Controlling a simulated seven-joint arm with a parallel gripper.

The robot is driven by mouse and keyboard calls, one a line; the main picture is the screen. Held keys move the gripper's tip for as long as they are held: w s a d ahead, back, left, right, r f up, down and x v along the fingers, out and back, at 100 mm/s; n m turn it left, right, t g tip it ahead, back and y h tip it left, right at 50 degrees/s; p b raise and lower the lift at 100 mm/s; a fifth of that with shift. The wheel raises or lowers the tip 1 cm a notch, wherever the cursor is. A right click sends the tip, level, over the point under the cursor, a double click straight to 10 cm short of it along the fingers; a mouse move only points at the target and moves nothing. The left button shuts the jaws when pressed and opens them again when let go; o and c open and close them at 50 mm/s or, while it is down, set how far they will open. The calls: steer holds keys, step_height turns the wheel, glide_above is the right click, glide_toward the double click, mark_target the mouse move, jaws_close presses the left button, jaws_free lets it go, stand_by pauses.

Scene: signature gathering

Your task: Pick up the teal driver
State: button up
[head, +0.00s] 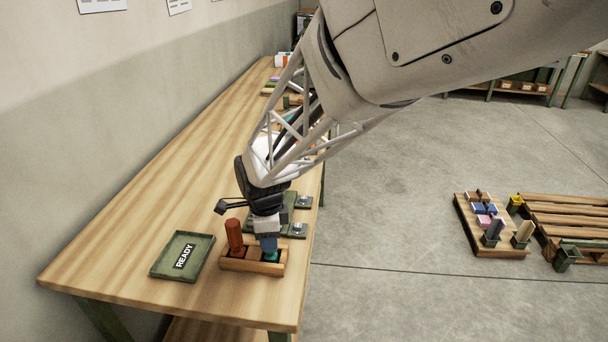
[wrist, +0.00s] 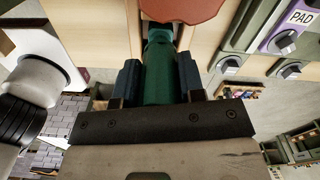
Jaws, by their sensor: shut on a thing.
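The teal driver (wrist: 158,72) stands between the two dark fingers of my gripper (wrist: 160,82) in the wrist view, with a finger against each side. In the head view, my gripper (head: 267,243) points down at the right end of a small wooden rack (head: 240,266). A bit of the teal driver (head: 271,256) shows under the fingers at that end slot; the rest is hidden. Whether its lower end is seated in the slot or just above it, I cannot tell.
A rust-red driver (head: 234,235) stands upright in the rack's left end; its red top (wrist: 180,8) also shows in the wrist view. A green READY tray (head: 202,246) lies to the left. Green fixtures (head: 299,229) with knobs sit behind the rack.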

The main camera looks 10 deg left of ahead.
steer(key=shift+r, duration=0.1)
steer(key=shift+r, duration=0.75)
step_height(320, 180, up, 2)
steer(key=shift+r, duration=0.1)
steer(key=s+d+r, duration=0.1)
steer(key=s+d, duration=0.8)
steer(key=s, duration=0.4)
steer(key=shift+s, duration=0.15)
steer(key=shift+r, duration=0.1)
steer(key=w+a+r+n, duration=0.2)
steer(key=w+a+n, duration=0.1)
steer(key=w, duration=0.6)
steer(key=w+a+r+n, duration=0.2)
steer(key=w+a+n, duration=0.2)
steer(key=w, duration=0.5)
steer(key=w+a+r+n, duration=0.1)
steer(key=w+a+n, duration=0.3)
steer(key=w, duration=0.5)
steer(key=shift+w+r, duration=0.35)
steer(key=shift+r, duration=0.05)
steer(key=shift+f, duration=0.3)
